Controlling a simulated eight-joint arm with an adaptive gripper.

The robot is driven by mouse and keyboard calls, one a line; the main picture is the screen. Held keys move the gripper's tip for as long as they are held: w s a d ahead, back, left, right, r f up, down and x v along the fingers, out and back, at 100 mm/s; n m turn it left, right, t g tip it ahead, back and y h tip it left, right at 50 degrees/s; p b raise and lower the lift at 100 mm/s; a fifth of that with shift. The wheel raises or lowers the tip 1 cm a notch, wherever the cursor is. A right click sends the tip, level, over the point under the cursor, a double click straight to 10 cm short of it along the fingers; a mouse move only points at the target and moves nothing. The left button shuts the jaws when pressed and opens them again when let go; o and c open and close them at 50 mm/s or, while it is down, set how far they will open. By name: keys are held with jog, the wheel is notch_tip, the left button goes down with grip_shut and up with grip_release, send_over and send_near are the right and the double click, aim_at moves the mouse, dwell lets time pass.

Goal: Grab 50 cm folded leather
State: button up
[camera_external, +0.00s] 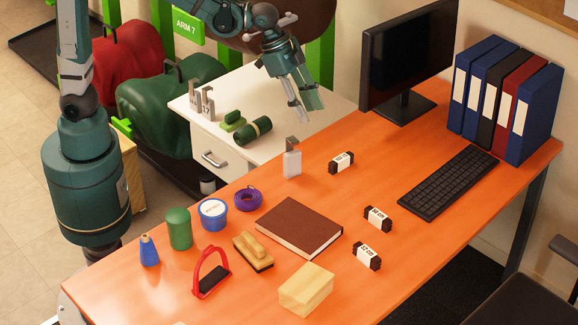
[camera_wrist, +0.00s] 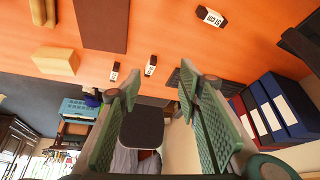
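Three small dark brown folded leather pieces with white label bands lie on the orange desk. The middle one (camera_external: 377,219) has a label that seems to read 50 cm; it also shows in the wrist view (camera_wrist: 151,65). The front one (camera_external: 367,256) seems to read 52 cm and also shows in the wrist view (camera_wrist: 114,70). The back one (camera_external: 341,162) is closest to my gripper; its label is hard to read, and it shows at the top of the wrist view (camera_wrist: 211,16). My gripper (camera_external: 306,104) is open and empty, raised above the desk's back-left edge, apart from all three.
A brown book (camera_external: 299,228) lies left of the leather. A keyboard (camera_external: 449,182) lies to the right, with a monitor (camera_external: 408,58) and several binders (camera_external: 505,95) behind. A grey-topped metal item (camera_external: 292,158) stands below my gripper. Desk around the leather is clear.

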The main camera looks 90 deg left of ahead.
jog(key=w+d+f+m+g, duration=0.1)
jog(key=w+d+f, duration=0.25)
jog(key=w, duration=0.25)
jog(key=w+d+f+m, duration=0.1)
jog(key=w+d+f, duration=0.1)
jog(key=w+f, duration=0.35)
jog(key=m+h+p, duration=0.1)
jog(key=m+p, duration=0.1)
send_near(379, 214)
jog(key=shift+w+a+f+g, duration=0.2)
jog(key=shift+w+a+g, duration=0.15)
jog(key=shift+w+g, duration=0.1)
jog(key=shift+w+d+f, duration=0.1)
jog(key=shift+f, duration=0.15)
jog(key=shift+b+x, duration=0.45)
jog(key=shift+x, duration=0.85)
jog(key=shift+d+f, duration=0.1)
jog(key=shift+d, duration=0.05)
jog(key=shift+b+x, duration=0.7)
jog(key=shift+x, duration=1.8)
jog(key=shift+d, duration=0.2)
jog(key=shift+c, duration=0.5)
